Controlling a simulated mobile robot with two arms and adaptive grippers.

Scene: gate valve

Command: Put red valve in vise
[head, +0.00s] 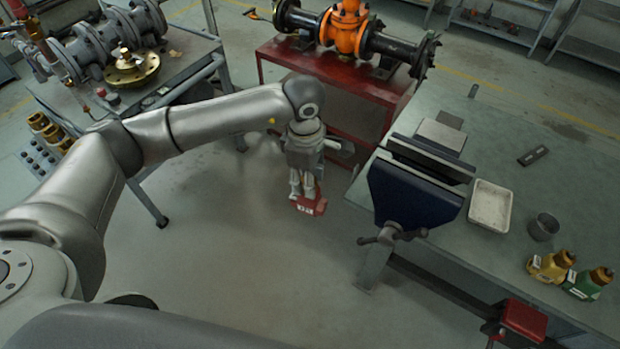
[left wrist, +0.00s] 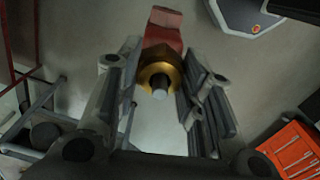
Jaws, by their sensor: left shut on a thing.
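My left gripper (head: 305,190) is shut on the red valve (head: 312,205), which hangs below the fingers above open floor, left of the workbench. In the left wrist view the red valve (left wrist: 165,27) shows beyond a brass collar (left wrist: 160,70) with a grey stem, and the left gripper's fingers (left wrist: 158,85) stand on both sides of it. The blue vise (head: 412,195) is fixed at the workbench's near left edge, to the right of the left gripper. Its jaws (head: 432,155) appear apart, though the gap is partly hard to judge. My right gripper is not in view.
On the workbench (head: 500,120) are a white tray (head: 491,205), a grey cup (head: 543,226), yellow and green valves (head: 588,283) and a dark flat bar (head: 532,156). A red stand (head: 345,100) with an orange valve assembly (head: 345,28) stands behind my arm.

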